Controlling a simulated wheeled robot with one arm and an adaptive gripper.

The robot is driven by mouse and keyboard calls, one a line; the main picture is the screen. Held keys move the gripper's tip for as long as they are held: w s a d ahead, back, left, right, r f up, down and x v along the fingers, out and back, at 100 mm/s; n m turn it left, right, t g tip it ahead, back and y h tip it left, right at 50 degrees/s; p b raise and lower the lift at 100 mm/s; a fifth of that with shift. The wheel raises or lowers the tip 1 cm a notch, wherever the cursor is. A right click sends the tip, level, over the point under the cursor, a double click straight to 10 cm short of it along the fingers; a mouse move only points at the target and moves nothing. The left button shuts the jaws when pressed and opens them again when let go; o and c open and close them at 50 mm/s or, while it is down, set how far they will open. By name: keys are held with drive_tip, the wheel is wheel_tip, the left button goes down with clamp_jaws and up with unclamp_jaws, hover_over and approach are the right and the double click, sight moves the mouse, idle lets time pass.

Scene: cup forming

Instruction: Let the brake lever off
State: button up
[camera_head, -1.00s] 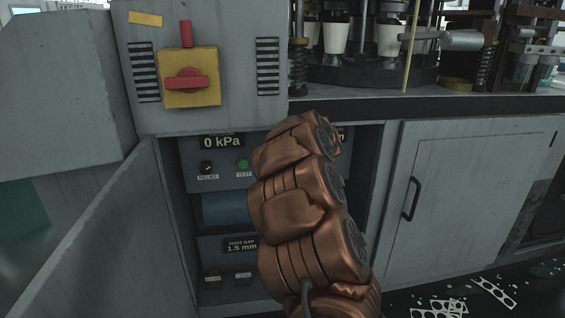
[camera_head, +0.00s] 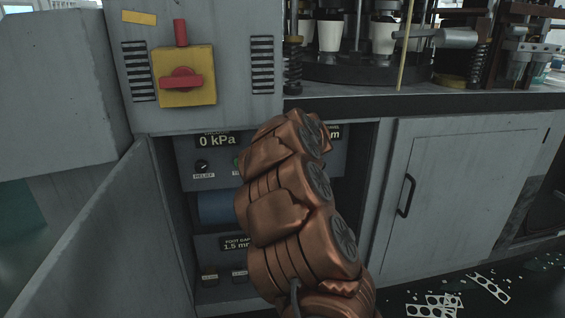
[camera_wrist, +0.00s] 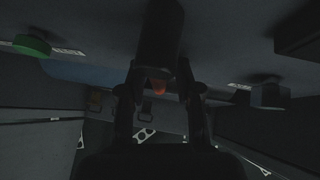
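The bar may be the brake lever, but I cannot be sure. The fingertips are close to its sides; the dim picture does not show whether they touch it. In the head view my copper arm reaches into the open cabinet and hides the gripper and this bar. A red upright handle (camera_head: 180,33) stands above a yellow switch plate (camera_head: 184,78) on the grey box.
The cabinet's open door (camera_head: 95,235) is at left, a closed door (camera_head: 455,195) at right. Paper cups (camera_head: 330,35) stand above.

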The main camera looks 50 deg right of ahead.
idle(0.3)
drive_tip(key=s+a, duration=0.2)
drive_tip(key=s, duration=0.2)
drive_tip(key=s+a, duration=0.2)
drive_tip(key=s, duration=0.1)
drive_tip(key=s+a, duration=0.2)
drive_tip(key=s, duration=0.2)
drive_tip(key=shift+s+r, duration=0.3)
drive_tip(key=shift+r, duration=0.05)
drive_tip(key=shift+s, duration=0.1)
idle(0.5)
